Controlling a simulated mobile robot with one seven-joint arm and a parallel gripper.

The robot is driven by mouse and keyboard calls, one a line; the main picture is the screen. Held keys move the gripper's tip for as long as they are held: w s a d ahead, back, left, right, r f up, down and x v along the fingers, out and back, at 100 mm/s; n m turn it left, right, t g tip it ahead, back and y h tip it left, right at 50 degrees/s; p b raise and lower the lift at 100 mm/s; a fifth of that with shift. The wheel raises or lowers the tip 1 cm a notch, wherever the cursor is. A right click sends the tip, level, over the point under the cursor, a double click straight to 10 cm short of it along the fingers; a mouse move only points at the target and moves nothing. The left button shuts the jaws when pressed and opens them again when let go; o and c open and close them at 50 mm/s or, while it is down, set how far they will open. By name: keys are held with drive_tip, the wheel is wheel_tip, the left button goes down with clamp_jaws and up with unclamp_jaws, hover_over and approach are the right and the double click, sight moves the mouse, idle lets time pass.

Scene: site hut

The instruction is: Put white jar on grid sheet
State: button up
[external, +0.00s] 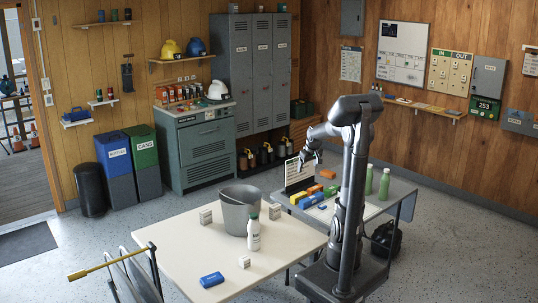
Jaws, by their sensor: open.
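My gripper (308,163) is open and empty, above the grey table beside an upright printed board (293,174), well away from the white jar.
Coloured blocks (314,189) and two green bottles (384,184) stand on the grey table. Two small white boxes (206,215) (275,211) and a blue case (212,280) are on the cream table. Its front left is mostly clear.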

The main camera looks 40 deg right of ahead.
drive_tip(key=s+a+r+n+t+y, duration=0.1)
drive_tip(key=s+a+r, duration=0.1)
drive_tip(key=s+a, duration=1.3)
drive_tip(key=shift+s+a+r+n+y, duration=0.2)
drive_tip(key=shift+s+a+n+y, duration=0.15)
drive_tip(key=shift+a, duration=0.7)
